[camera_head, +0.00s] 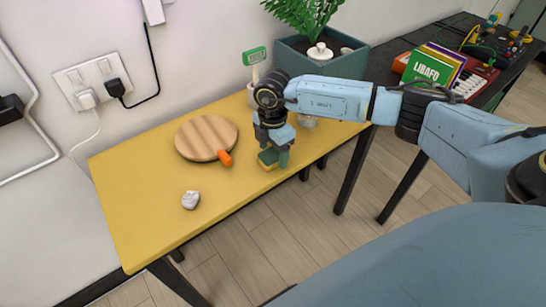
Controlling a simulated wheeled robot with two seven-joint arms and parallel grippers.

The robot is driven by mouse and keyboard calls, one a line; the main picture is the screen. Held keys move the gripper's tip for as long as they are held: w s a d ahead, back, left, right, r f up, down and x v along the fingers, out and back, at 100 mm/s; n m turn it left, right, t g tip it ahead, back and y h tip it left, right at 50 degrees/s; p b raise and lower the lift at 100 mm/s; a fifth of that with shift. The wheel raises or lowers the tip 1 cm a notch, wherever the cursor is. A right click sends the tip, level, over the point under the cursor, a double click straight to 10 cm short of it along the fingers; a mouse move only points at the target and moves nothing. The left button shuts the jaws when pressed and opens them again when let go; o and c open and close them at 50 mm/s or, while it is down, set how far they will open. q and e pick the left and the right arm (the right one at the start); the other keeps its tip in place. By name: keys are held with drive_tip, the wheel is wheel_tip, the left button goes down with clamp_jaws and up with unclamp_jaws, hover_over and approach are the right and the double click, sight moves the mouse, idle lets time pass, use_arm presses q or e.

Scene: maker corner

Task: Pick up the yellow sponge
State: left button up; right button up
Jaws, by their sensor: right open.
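The yellow sponge (268,166) lies on the yellow table near its front edge; a green layer shows on top of it. My right gripper (274,155) points down right at the sponge, with its fingers around or just over it. The fingers are open; whether they touch the sponge cannot be told. The gripper hides part of the sponge. My left gripper is out of view.
A planter (345,60) stands behind my right arm. The table's left part is clear.

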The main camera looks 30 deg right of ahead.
sight(273, 154)
drive_tip(key=c, duration=1.1)
drive_tip(key=shift+o, duration=0.2)
drive_tip(key=shift+r, duration=0.1)
wheel_tip(273, 154, up, 10)
drive_tip(key=p, duration=0.1)
drive_tip(key=o, duration=0.3)
drive_tip(key=shift+c, duration=1.2)
